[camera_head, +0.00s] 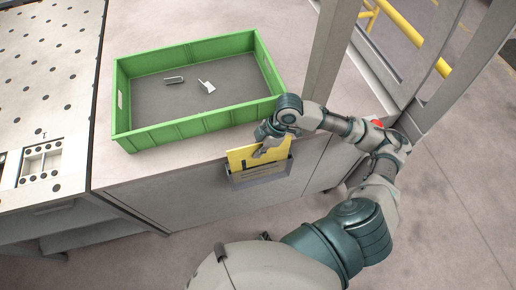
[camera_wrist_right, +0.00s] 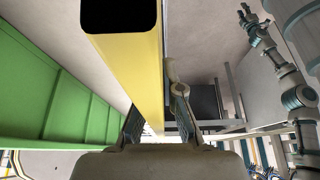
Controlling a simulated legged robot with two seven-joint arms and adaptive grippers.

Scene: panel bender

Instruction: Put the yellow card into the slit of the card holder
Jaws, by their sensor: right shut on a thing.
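The yellow card (camera_head: 240,156) stands roughly upright at the front side of the workbench, with a dark mark low on it. The grey card holder (camera_head: 258,176) is fixed on the bench's front face. The card's lower edge meets the holder's top in the head view; I cannot tell whether it is inside the slit or in front of or above it. My right gripper (camera_head: 266,148) is shut on the card's right part. In the right wrist view the card (camera_wrist_right: 130,60) passes between the fingers (camera_wrist_right: 156,122), with a black patch on it. My left gripper is not in view.
A green crate (camera_head: 190,131) stands on the bench just behind the card, holding two small metal parts (camera_head: 207,87). A perforated plate (camera_head: 45,70) lies at the left. A grey frame post (camera_head: 332,50) rises at the right behind my arm. The floor before the bench is clear.

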